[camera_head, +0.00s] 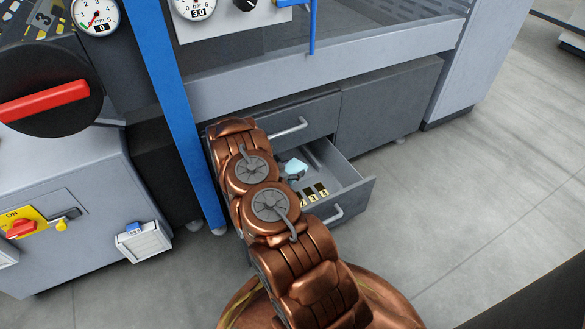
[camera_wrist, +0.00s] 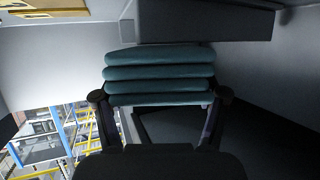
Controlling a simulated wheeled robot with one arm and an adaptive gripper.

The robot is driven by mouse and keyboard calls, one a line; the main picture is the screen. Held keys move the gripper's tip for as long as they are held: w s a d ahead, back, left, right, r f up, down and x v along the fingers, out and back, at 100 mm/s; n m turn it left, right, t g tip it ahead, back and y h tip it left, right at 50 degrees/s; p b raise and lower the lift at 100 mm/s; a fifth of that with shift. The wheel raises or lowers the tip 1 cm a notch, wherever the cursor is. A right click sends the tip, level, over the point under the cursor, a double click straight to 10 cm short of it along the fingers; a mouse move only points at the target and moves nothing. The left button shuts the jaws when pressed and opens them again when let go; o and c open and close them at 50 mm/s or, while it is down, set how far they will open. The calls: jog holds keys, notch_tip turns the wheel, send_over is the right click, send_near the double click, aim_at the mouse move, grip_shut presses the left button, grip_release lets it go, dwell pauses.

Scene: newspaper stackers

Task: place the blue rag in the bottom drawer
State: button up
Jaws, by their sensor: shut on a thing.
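The blue rag (camera_wrist: 158,73) is folded in several layers and sits between the two fingers of my gripper (camera_wrist: 160,97) in the wrist view. My gripper is shut on it. In the head view, a light blue patch (camera_head: 295,167) shows over the open bottom drawer, just right of my arm; it looks like the rag, but my arm hides most of the gripper. The bottom drawer (camera_head: 350,198) is pulled out, with its handle on the front. I cannot tell whether the rag touches the drawer floor.
Several small black and yellow items (camera_head: 314,193) lie in the drawer near its front. The closed upper drawer (camera_head: 305,112) is above it. A blue post (camera_head: 172,100) stands to the left. The floor (camera_head: 450,200) to the right is clear.

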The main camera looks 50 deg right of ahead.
jog(key=shift+f, duration=0.1)
jog(key=o, duration=1.2)
jog(key=shift+o, duration=0.2)
jog(key=shift+r, duration=0.45)
jog(key=p+v, duration=0.4)
jog(key=v, duration=0.8)
jog(key=shift+r+p, duration=0.15)
jog(key=shift+p, duration=0.25)
jog(key=shift+d, duration=0.1)
